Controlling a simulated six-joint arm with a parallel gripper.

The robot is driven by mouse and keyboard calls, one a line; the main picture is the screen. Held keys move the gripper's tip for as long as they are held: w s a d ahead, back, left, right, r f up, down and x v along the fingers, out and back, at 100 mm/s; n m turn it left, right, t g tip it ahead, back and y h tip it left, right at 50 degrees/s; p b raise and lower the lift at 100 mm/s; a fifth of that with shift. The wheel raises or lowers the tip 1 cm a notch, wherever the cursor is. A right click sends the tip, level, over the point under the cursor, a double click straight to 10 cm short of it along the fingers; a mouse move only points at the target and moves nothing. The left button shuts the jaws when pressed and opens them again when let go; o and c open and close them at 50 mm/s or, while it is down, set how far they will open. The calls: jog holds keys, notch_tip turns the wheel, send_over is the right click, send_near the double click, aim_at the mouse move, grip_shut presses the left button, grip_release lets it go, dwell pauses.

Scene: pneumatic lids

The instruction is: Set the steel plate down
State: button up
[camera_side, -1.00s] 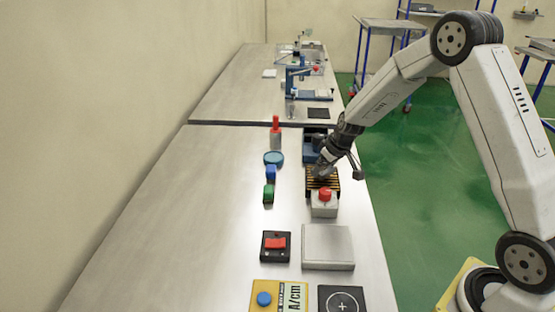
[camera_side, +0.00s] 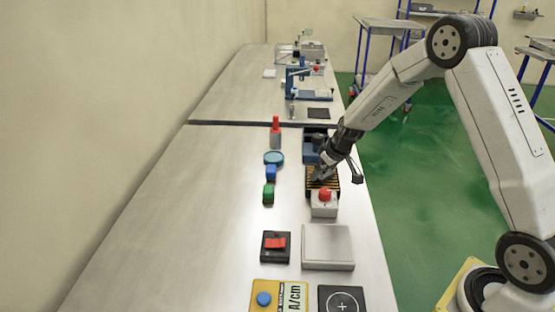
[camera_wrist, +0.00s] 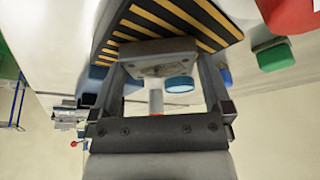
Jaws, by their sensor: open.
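The steel plate (camera_wrist: 155,48) shows in the wrist view as a grey slab with a scuffed face, lying between my fingertips. Its far edge is against the black-and-yellow striped pad (camera_wrist: 160,20), and I cannot tell whether it rests fully on it. My gripper (camera_wrist: 160,65) is open, one finger on each side of the plate. In the side view my gripper (camera_side: 320,176) is low over the striped pad (camera_side: 330,187) and hides most of the plate there.
A grey box with a red button (camera_side: 324,207) stands just in front of the pad. A dark blue device (camera_side: 311,149) stands behind it. The bench's left side is clear.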

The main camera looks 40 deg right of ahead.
jog(key=v, duration=1.2)
jog(key=shift+s, duration=0.1)
dwell(0.6)
jog(key=s+a+f+g, duration=0.1)
jog(key=s+a+f, duration=0.3)
jog(key=s+a, duration=0.9)
jog(key=s, duration=0.4)
jog(key=shift+a+g, duration=0.2)
jog(key=shift+g, duration=0.2)
jog(key=shift+f, duration=0.1)
